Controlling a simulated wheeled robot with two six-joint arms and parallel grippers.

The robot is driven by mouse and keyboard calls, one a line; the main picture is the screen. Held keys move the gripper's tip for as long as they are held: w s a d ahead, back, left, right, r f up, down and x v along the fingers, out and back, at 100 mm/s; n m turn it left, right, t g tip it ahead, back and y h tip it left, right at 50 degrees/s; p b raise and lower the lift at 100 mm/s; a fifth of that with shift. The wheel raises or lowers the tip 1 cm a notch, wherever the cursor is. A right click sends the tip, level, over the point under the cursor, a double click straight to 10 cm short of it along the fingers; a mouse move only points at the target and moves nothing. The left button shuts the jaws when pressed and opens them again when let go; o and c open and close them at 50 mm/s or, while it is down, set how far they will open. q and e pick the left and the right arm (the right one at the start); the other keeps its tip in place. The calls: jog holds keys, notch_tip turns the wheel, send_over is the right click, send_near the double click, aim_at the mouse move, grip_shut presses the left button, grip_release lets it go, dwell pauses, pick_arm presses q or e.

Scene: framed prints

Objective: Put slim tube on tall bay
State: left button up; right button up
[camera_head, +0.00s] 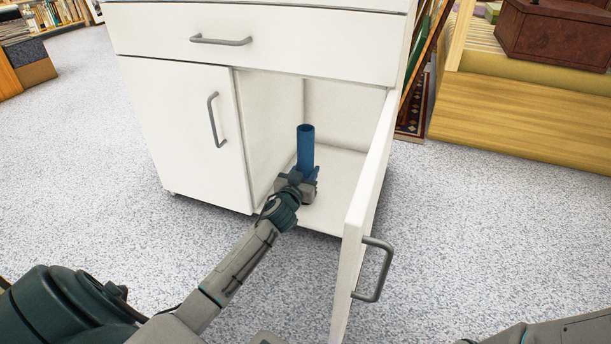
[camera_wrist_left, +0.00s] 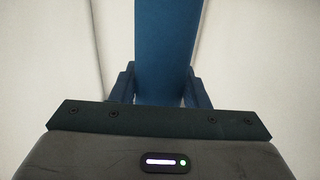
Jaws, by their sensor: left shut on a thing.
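The slim tube (camera_head: 305,146) is blue, upright and open at the top. It stands inside the open right-hand bay (camera_head: 343,168) of the white cabinet, near the bay's left wall. My left gripper (camera_head: 303,180) is shut on the tube's lower part, and its arm reaches in through the open door. The tube (camera_wrist_left: 166,50) also fills the middle of the left wrist view, between the two fingers (camera_wrist_left: 160,88). The tube's bottom end is hidden behind the gripper, so I cannot tell if it touches the bay floor. My right gripper is not in view.
The bay's door (camera_head: 364,215) stands open on the right, its handle (camera_head: 374,270) facing out. The left door (camera_head: 187,130) and the drawer (camera_head: 250,40) above are shut. A wooden platform (camera_head: 520,125) is at the right. Speckled carpet (camera_head: 75,150) around the cabinet is clear.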

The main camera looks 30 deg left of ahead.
pick_arm(q)
jog(key=o, duration=1.1)
jog(key=shift+s, duration=0.25)
jog(key=p+v, duration=0.3)
jog(key=v, duration=0.8)
jog(key=shift+s, duration=0.25)
